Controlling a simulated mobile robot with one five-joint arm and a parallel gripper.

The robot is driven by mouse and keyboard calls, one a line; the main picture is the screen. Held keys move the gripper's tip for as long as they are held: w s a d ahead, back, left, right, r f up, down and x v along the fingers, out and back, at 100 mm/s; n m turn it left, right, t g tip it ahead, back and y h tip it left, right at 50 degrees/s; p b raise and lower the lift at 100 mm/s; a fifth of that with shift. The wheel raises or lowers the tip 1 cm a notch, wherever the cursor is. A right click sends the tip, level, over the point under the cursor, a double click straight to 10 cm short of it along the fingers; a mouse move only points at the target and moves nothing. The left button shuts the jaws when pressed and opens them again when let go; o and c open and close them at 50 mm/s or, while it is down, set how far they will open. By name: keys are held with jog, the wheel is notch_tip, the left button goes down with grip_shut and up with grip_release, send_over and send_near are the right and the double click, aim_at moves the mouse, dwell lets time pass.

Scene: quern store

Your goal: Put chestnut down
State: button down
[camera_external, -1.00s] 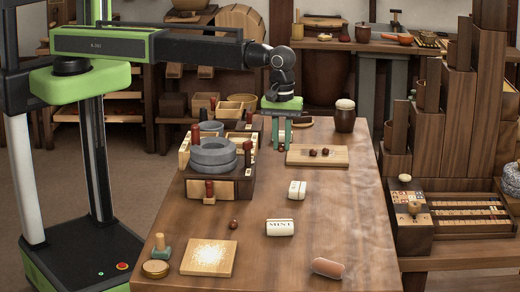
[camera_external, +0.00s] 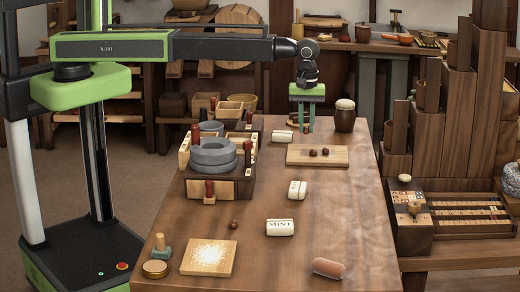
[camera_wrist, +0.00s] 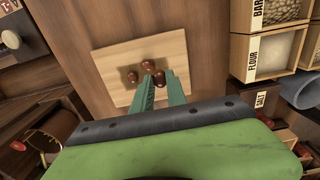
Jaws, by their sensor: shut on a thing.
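My gripper (camera_external: 306,128) has green fingers and hangs beyond the far edge of the pale wooden board (camera_external: 338,160) in the external view. In the wrist view my gripper (camera_wrist: 159,80) is shut on a brown chestnut (camera_wrist: 158,76) between its fingertips. The fingertips overlap the board (camera_wrist: 112,60) in that view; their height above it is hard to tell. Two other chestnuts (camera_external: 313,152) (camera_external: 325,152) lie on the board. They show in the wrist view (camera_wrist: 132,76) (camera_wrist: 148,65) left of and above the held one. Another chestnut (camera_external: 233,224) lies on the table.
White labelled cylinders (camera_external: 280,227) (camera_external: 297,190) (camera_external: 282,136) lie on the table (camera_external: 340,215). A dark jar (camera_external: 345,118) stands right of my gripper. A grey quern (camera_external: 212,153) sits on a box at left. A pink roll (camera_external: 328,268) lies near the front.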

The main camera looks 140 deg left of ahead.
jog(key=a+f, duration=0.1)
jog(key=a+f+b, duration=0.1)
jog(key=a, duration=0.1)
jog(key=a+f, duration=0.1)
jog(key=a, duration=0.1)
jog(key=shift+s+b, duration=0.35)
jog(key=shift+b, duration=0.05)
notch_tip(320, 180, down, 4)
jog(key=b, duration=0.4)
jog(key=shift+f, duration=0.2)
jog(key=shift+d+r, duration=0.1)
jog(key=shift+r, duration=0.15)
jog(key=shift+f, duration=0.25)
jog(key=c, duration=1.6)
grip_release()
jog(key=shift+r, duration=0.1)
jog(key=shift+r, duration=0.1)
notch_tip(320, 180, up, 12)
jog(key=p, duration=1.2)
